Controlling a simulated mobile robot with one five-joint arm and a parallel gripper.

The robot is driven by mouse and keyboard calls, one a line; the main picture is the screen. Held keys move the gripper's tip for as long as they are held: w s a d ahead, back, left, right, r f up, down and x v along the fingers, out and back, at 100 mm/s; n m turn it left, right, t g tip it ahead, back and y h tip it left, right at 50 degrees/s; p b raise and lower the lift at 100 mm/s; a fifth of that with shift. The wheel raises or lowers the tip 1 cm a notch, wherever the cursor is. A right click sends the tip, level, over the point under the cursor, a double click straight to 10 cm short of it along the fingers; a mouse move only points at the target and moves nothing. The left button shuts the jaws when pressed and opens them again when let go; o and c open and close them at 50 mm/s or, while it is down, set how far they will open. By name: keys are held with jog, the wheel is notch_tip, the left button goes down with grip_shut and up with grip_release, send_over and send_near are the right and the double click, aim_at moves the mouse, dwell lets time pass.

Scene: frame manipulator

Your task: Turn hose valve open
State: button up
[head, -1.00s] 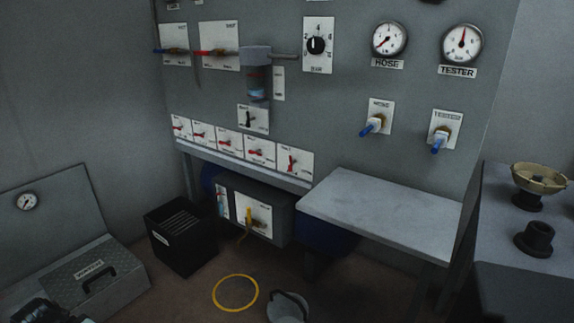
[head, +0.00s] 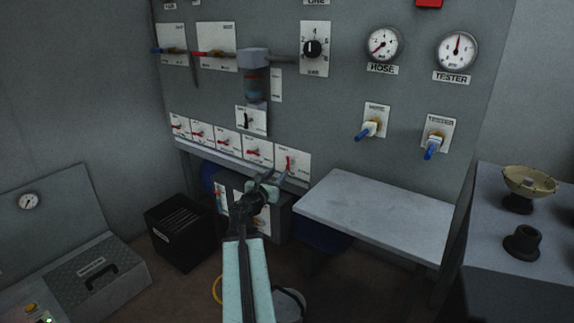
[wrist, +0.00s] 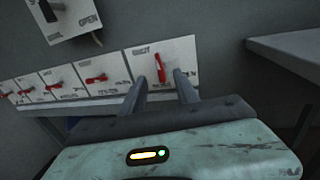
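The hose valve (head: 369,129) is a blue-handled valve on a small white plate, below the round HOSE gauge (head: 383,45) on the grey panel. Its blue handle points down and to the left. A similar blue-handled valve (head: 432,148) sits to its right, below the TESTER gauge. My gripper (head: 274,179) is well left of and below the hose valve, in front of the row of red levers. In the wrist view my gripper's fingers (wrist: 160,95) stand apart with nothing held. A red lever (wrist: 160,68) shows beyond and between them. The hose valve is not in the wrist view.
A grey shelf (head: 375,207) juts out below the blue valves, right of my gripper; it also shows in the wrist view (wrist: 292,48). A dark cylinder housing (head: 254,75) sticks out above the levers. A side bench (head: 505,205) stands at right.

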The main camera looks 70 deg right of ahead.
aim_at(287, 163)
jog(key=d, duration=0.7)
jog(key=shift+s+d, duration=0.2)
jog(key=shift+d, duration=0.15)
jog(key=shift+c, duration=0.4)
